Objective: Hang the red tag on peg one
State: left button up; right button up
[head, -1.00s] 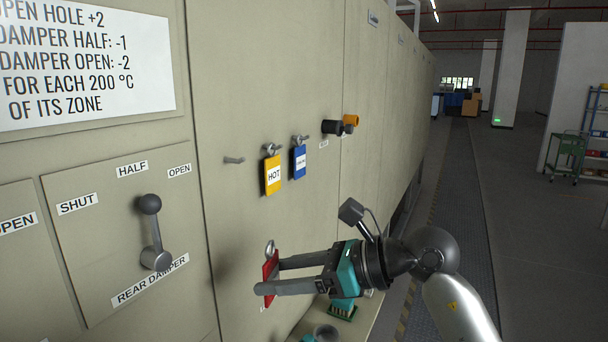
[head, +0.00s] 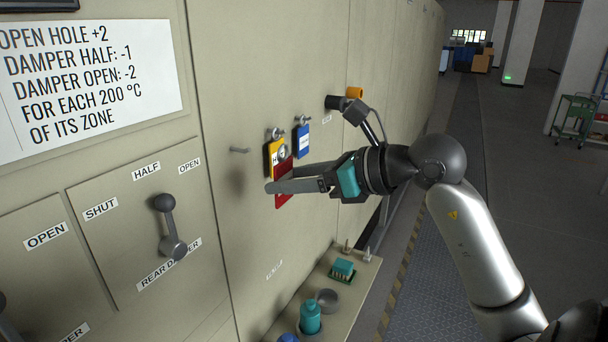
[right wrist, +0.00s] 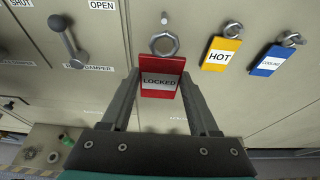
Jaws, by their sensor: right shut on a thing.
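The red tag (head: 284,190) reads LOCKED in the right wrist view (right wrist: 160,83) and has a metal ring at its top. My right gripper (head: 277,182) is shut on its sides and holds it upright, in front of the furnace wall. A bare peg (head: 239,150) sticks out of the wall, up and left of the tag. In the right wrist view this peg (right wrist: 164,17) is just above the ring, apart from it. No number shows by the peg. My left gripper is not in view.
A yellow HOT tag (head: 270,150) and a blue tag (head: 302,140) hang on pegs to the right; the red tag partly covers the yellow one in the head view. A damper lever (head: 168,226) is at left.

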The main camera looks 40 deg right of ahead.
jog(key=w, duration=0.1)
jog(key=w+a+p, duration=0.1)
jog(key=w, duration=0.1)
jog(key=w+a+p, duration=0.1)
jog(key=w, duration=0.1)
jog(key=shift+f, duration=0.2)
jog(key=shift+b, duration=0.35)
dwell(0.8)
dwell(0.3)
jog(key=shift+w+a, duration=0.2)
jog(key=shift+w, duration=0.25)
jog(key=shift+w+a, duration=0.2)
jog(key=shift+w, duration=0.25)
jog(key=shift+w, duration=0.1)
jog(key=shift+w+a+f, duration=0.2)
jog(key=shift+w+a, duration=0.05)
jog(key=shift+w, duration=0.2)
